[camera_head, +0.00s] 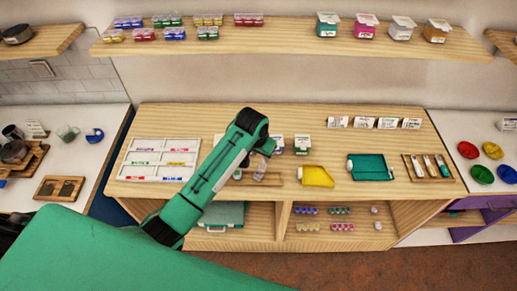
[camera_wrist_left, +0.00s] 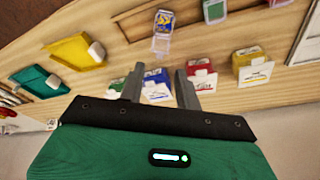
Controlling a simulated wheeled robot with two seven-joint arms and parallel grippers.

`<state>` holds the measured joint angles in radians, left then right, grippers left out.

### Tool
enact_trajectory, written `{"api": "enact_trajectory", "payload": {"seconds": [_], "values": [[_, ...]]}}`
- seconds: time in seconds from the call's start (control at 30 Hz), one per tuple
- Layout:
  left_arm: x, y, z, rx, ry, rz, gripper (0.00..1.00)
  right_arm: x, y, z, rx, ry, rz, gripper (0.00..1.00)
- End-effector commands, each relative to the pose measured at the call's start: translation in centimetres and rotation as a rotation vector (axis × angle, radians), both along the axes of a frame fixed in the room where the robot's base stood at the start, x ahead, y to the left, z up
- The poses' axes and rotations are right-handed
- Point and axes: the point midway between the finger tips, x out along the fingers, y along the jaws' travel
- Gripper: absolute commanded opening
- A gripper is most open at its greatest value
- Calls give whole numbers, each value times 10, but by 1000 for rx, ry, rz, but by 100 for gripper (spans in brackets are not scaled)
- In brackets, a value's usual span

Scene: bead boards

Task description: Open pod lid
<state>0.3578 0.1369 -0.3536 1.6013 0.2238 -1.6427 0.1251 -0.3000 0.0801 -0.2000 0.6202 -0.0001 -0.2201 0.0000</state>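A small pod (camera_wrist_left: 163,22) with a blue and yellow top shows in the left wrist view, beyond my fingertips. A clear panel extends from its near side; I cannot tell how far its lid is open. In the head view a clear piece of it (camera_head: 260,167) shows at the wooden strip, just below my gripper. A green pod (camera_wrist_left: 213,10) lies beside it. My left gripper (camera_wrist_left: 158,85) has its two fingers apart with nothing held between them; in the head view it (camera_head: 264,147) is partly hidden by its own wrist. My right gripper is not in view.
Blue (camera_wrist_left: 155,84), red (camera_wrist_left: 201,75) and yellow (camera_wrist_left: 252,66) boxes stand behind the fingers. A yellow tray (camera_head: 317,176) and teal tray (camera_head: 371,167) lie to the right. A white sectioned board (camera_head: 160,157) lies left.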

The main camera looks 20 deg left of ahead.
Motion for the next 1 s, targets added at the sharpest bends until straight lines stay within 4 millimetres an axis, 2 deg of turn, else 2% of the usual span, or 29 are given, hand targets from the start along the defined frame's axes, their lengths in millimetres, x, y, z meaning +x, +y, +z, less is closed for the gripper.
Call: {"api": "enact_trajectory", "payload": {"seconds": [0.03, 0.2, 0.33, 0.53, 1.0], "values": [[-1, 0, 8, -1, -5, 0, 34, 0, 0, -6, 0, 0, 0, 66], [-8, 2, 34, -1, -2, 0, 34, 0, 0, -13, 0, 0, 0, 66], [-11, 3, 46, 0, -1, 0, 34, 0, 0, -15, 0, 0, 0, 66], [-13, 3, 51, 0, 1, 0, 34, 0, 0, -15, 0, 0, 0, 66], [-17, 3, 47, -3, 2, -1, 34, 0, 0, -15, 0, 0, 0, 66]]}}
